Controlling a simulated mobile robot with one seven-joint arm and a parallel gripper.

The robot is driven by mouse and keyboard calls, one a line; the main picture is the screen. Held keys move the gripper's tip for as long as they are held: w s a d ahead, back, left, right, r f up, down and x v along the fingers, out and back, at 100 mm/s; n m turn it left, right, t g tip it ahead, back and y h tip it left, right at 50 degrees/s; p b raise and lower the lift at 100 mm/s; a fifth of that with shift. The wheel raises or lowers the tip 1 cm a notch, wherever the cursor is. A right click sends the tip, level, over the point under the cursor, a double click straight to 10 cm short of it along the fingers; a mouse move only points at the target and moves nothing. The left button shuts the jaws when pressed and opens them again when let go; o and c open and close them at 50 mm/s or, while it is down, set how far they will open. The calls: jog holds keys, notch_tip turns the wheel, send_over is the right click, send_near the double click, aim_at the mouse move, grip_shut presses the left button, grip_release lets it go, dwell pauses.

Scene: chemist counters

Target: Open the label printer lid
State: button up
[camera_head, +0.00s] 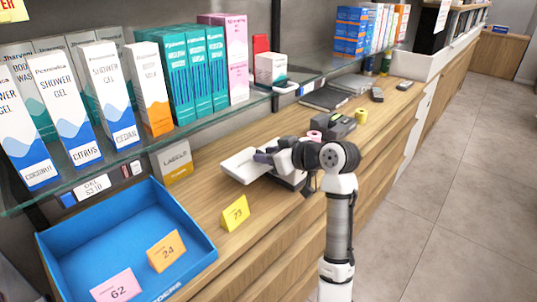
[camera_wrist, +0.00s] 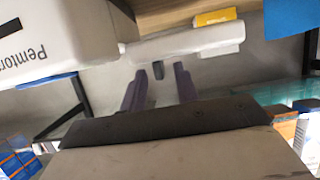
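The white and grey label printer (camera_head: 290,181) sits on the wooden counter, partly hidden behind my arm in the head view. A pale panel that looks like its lid (camera_head: 239,167) shows just left of my gripper; its exact angle is hard to tell. My gripper (camera_head: 262,157) is over the printer, pointing left. In the wrist view, its two purple fingers (camera_wrist: 160,74) are apart with nothing clearly between them. A white bar-like part (camera_wrist: 190,42) lies just beyond the fingertips; contact cannot be told. A large white body with upside-down lettering (camera_wrist: 62,38) fills the upper left.
A yellow tag (camera_head: 235,213) stands in front of the printer, and a blue tray (camera_head: 190,240) is at the lower left. A glass shelf (camera_head: 208,128) with boxes runs behind. A dark device (camera_head: 333,127) and pink roll (camera_head: 314,135) are beyond the arm. The right floor is clear.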

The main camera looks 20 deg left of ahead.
jog(key=shift+d, duration=0.1)
jog(key=b+v, duration=0.2)
jog(key=v, duration=1.1)
jog(key=shift+s+d, duration=0.2)
jog(key=shift+d, duration=0.05)
